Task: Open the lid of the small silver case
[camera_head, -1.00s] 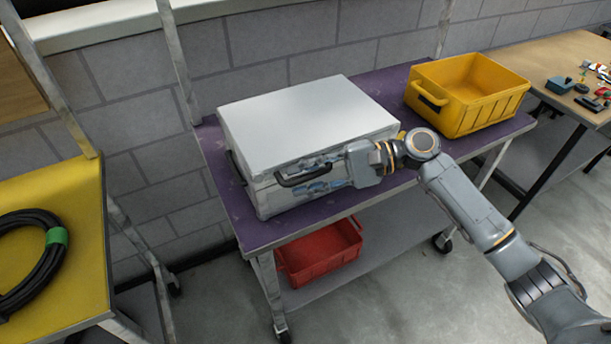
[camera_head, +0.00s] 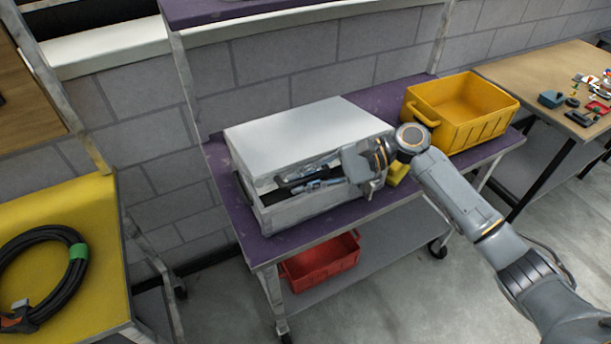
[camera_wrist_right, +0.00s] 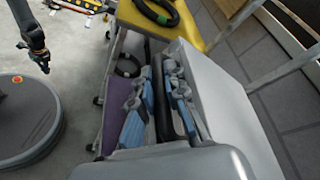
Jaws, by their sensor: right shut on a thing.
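The small silver case (camera_head: 310,211) stands on the purple-topped cart. Its lid (camera_head: 305,130) is tilted up a little at the front, with a dark gap above the lower part. My right gripper (camera_head: 312,179) is at the front of the case, with its fingers on either side of the black handle (camera_head: 284,184). In the right wrist view the handle (camera_wrist_right: 161,98) lies between the blue-padded fingers, beside the pale lid (camera_wrist_right: 225,110). The inside of the case is mostly hidden. A dark gripper, apparently my left (camera_wrist_right: 40,61), shows small at upper left there; its fingers are unclear.
A yellow bin (camera_head: 462,112) stands right of the case on the cart (camera_head: 228,195). A red bin (camera_head: 322,262) is on the lower shelf. A yellow table with a coiled black cable (camera_head: 75,275) is at left. A wooden table (camera_head: 545,72) with small parts is at right.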

